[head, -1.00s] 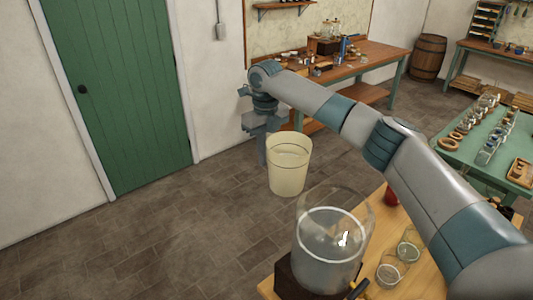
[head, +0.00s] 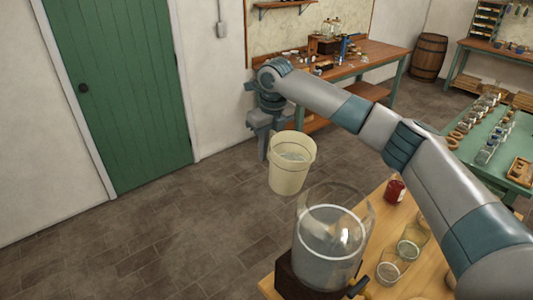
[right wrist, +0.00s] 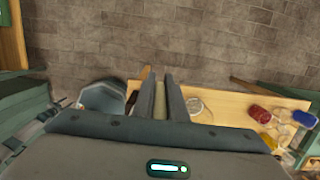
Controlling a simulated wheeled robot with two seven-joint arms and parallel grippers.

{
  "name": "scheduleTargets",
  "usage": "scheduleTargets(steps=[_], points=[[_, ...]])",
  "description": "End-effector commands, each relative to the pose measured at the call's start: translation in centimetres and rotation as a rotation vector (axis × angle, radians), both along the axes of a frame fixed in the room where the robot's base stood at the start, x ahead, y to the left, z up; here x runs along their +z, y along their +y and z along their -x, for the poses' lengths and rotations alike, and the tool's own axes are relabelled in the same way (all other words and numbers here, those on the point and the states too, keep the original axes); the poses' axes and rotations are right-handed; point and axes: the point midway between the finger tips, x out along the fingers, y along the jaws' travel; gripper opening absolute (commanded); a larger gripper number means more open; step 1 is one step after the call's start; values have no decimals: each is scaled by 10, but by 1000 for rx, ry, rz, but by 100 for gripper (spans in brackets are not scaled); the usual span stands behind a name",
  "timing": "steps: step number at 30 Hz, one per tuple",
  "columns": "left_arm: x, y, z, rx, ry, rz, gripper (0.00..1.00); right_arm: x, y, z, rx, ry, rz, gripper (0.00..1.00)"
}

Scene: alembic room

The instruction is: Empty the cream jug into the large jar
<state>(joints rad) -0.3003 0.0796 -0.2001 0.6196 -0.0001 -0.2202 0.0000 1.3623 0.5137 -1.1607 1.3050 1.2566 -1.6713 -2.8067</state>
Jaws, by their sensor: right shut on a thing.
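The cream jug (head: 288,176) hangs in the air in the middle of the head view, its open mouth up and leaning slightly to the right. Something pale and clear shows inside it. My right gripper (head: 265,152) is shut on the jug's left side. In the right wrist view a cream strip of the jug (right wrist: 159,102) shows between the two fingers (right wrist: 160,85). The large jar (head: 328,258), clear glass with a pale ring, stands below and to the right of the jug, apart from it. My left gripper is not in view.
The large jar stands on a dark block (head: 292,281) at the wooden table's left edge. Glass beakers (head: 388,271) and a red jar (head: 396,190) stand to its right. A green table (head: 465,152) is at the right. Open floor lies left.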

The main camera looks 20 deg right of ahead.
Motion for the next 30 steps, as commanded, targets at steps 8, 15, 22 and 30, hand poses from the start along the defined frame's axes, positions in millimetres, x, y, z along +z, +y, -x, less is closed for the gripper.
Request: scheduleTargets(steps=[8,15,22,30], points=[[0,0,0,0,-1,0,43,20,-1,2,1,-163,-66,0],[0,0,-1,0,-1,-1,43,34,-4,9,0,-283,-113,0],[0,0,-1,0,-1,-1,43,47,-7,17,1,-388,-155,0],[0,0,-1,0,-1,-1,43,62,-11,28,1,-502,-199,0]])
